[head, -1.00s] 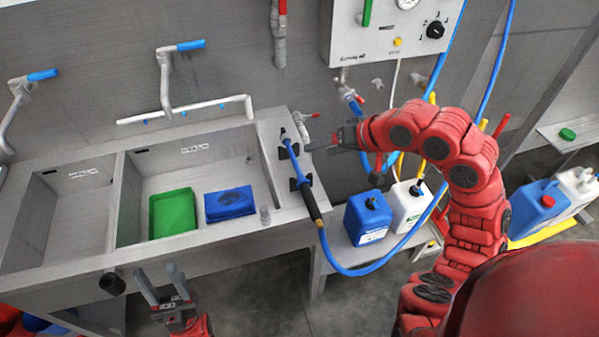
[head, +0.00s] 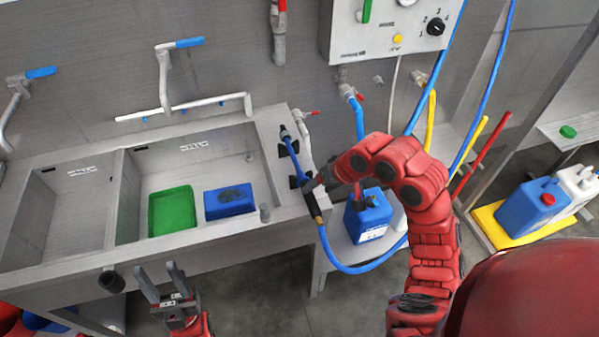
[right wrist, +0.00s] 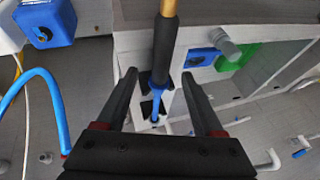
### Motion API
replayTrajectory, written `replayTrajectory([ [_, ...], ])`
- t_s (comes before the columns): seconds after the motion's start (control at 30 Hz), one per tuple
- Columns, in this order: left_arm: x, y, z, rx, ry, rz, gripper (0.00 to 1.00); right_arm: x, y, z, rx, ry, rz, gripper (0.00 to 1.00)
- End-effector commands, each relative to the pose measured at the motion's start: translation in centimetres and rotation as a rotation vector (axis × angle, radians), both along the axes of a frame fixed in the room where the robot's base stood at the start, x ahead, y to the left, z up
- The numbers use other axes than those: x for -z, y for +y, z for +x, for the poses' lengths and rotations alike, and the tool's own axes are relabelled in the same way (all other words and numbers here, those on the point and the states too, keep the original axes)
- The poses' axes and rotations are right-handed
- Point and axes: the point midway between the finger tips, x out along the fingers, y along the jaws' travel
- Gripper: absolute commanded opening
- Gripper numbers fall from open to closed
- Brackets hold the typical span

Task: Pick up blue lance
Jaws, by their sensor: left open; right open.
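The blue lance (head: 293,158) rests in black holders on the ledge at the sink's right end, with a black grip and brass-coloured end toward the front. My right gripper (head: 314,189) is open beside the grip. In the right wrist view the black grip of the lance (right wrist: 163,50) lies between the open fingers of my right gripper (right wrist: 159,76), with gaps visible on both sides. A blue hose (head: 350,270) runs from the lance's front end. My left gripper (head: 158,272) is open and empty in front of the sink.
A blue jug (head: 368,218) stands behind my right arm. A control box (head: 385,30) hangs above. More jugs stand on a yellow tray (head: 490,222) at right.

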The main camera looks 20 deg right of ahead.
Motion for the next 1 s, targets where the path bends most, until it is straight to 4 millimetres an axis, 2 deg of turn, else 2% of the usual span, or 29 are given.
replayTrajectory([
  [0.23,-1.8,0.0,0.0,0.000,0.000,0.000,0.50,2.0,1.1,1.3,-0.003,0.004,-0.002,0.69],
  [0.4,-2.0,0.0,0.0,0.000,0.000,0.000,0.50,3.8,1.6,2.0,0.000,0.003,0.000,0.69],
  [0.67,-2.0,0.0,0.0,0.000,0.000,0.000,0.50,4.1,1.6,2.2,0.000,-0.001,-0.001,0.69],
  [0.77,-2.0,0.0,0.0,0.000,0.000,0.000,0.50,4.1,1.6,2.2,0.001,-0.001,-0.001,0.55],
  [1.0,-2.0,0.0,0.0,0.000,0.000,0.000,0.50,4.1,1.6,2.2,0.001,-0.001,-0.001,0.12],
])
